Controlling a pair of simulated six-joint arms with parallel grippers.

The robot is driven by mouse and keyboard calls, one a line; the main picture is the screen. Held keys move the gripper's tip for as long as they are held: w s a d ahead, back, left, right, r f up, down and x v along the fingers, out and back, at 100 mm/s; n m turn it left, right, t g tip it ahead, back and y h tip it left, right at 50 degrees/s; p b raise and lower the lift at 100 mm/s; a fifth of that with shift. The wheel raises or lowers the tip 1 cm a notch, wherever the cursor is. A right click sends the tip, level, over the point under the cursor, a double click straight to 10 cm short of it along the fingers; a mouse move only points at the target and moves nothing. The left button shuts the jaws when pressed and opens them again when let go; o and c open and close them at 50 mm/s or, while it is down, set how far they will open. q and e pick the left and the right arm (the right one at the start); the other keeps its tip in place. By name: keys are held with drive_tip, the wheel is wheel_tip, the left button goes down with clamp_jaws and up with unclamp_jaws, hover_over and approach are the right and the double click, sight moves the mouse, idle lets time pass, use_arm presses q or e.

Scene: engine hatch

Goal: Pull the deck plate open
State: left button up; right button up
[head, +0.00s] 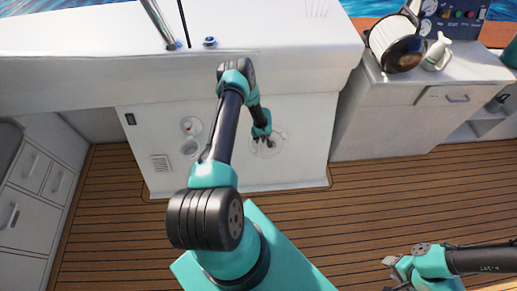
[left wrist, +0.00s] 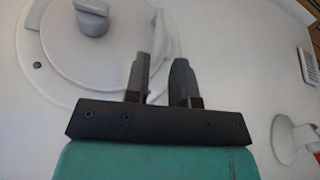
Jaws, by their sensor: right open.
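The round white deck plate (head: 280,146) is set in the front of the white cabinet, partly covered by my left gripper (head: 266,143). In the left wrist view, the plate (left wrist: 65,62) fills the upper left, with a grey knob (left wrist: 90,18) on it. The two dark fingers of my left gripper (left wrist: 161,72) point at the plate's edge with a narrow gap between them. A pale curved edge shows at that gap; I cannot tell whether it is clasped. My right gripper (head: 392,273) is open and empty, low at the right, away from the plate.
Two round fittings (head: 190,147) and a vent (head: 160,163) sit left of the plate on the cabinet front. The wooden floor (head: 400,200) is clear.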

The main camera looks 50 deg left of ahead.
use_arm(q)
drive_tip(key=f, duration=0.9)
drive_tip(key=shift+s+a+f, duration=0.1)
drive_tip(key=shift+s+a, duration=0.05)
drive_tip(key=shift+s, duration=0.2)
clamp_jaws()
